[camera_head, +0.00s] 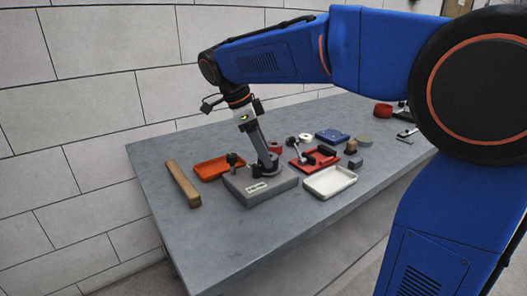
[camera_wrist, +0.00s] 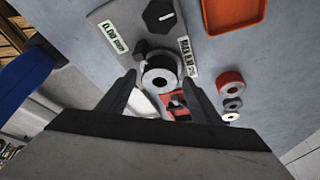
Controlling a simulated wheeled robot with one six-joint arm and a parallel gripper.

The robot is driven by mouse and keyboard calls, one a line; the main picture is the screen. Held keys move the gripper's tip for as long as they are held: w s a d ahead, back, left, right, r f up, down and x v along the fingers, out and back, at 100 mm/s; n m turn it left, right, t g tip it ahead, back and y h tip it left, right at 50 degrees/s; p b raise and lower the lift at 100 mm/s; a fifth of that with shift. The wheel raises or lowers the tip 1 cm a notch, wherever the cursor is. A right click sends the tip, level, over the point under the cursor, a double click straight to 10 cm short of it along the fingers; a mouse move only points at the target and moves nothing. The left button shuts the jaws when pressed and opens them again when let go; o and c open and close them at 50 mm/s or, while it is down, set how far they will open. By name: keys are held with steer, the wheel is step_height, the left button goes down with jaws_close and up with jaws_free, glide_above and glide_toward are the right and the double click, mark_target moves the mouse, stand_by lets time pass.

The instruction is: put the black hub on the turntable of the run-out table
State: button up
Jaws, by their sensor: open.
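The run-out table is a grey block with white labels (camera_head: 285,185) on the bench; it also shows at the top of the wrist view (camera_wrist: 118,22). A black round hub with a pale ring and dark centre hole (camera_wrist: 160,73) stands at its edge nearest my fingers in the wrist view, seemingly on the turntable. The turntable is mostly hidden under it. My gripper (camera_head: 265,168) points down at the block in the head view. In the wrist view my gripper (camera_wrist: 160,82) is open, one finger each side of the hub, with gaps visible. Contact cannot be told.
A black knob-like part (camera_head: 232,158) stands on the block. An orange tray (camera_head: 215,168) lies behind left, a white tray (camera_head: 330,181) right, a red fixture (camera_head: 318,157) beyond it. A wooden bar (camera_head: 183,184) lies left. The front left bench top is clear.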

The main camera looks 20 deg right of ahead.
steer(key=v, duration=1.2)
